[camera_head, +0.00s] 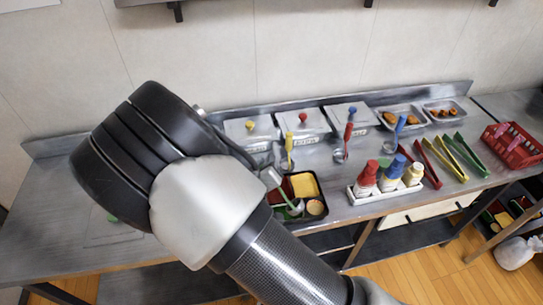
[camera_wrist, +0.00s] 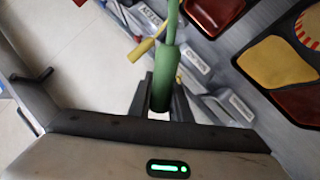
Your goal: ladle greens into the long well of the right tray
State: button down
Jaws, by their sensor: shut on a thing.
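My gripper (camera_wrist: 162,105) is shut on the green handle of a ladle (camera_wrist: 164,75). In the head view the ladle's pale lower end (camera_head: 294,207) hangs over the near part of a black bento tray (camera_head: 325,188). I cannot tell whether its bowl touches the tray or holds greens. The tray has red and yellow filled wells and a round cup at its near right. Some green shows near the ladle's end. In the wrist view part of the tray, with a yellow well (camera_wrist: 280,62), is at the right. My arm hides the counter's middle left.
Lidded steel bins with yellow, red and blue knobs (camera_head: 350,117) stand along the back. A bottle caddy (camera_head: 388,192) stands right of the tray. Coloured tongs (camera_head: 450,160) and a red basket (camera_head: 512,146) are farther right.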

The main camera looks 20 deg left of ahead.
jog(key=a+f+n+g+h+p, duration=0.1)
jog(key=a+f+n+h+p, duration=0.1)
jog(key=f, duration=0.4)
jog(key=shift+w+a+f+n+h, duration=0.2)
jog(key=shift+w+a+n+h, duration=0.35)
jog(key=shift+a, duration=0.35)
dwell(0.8)
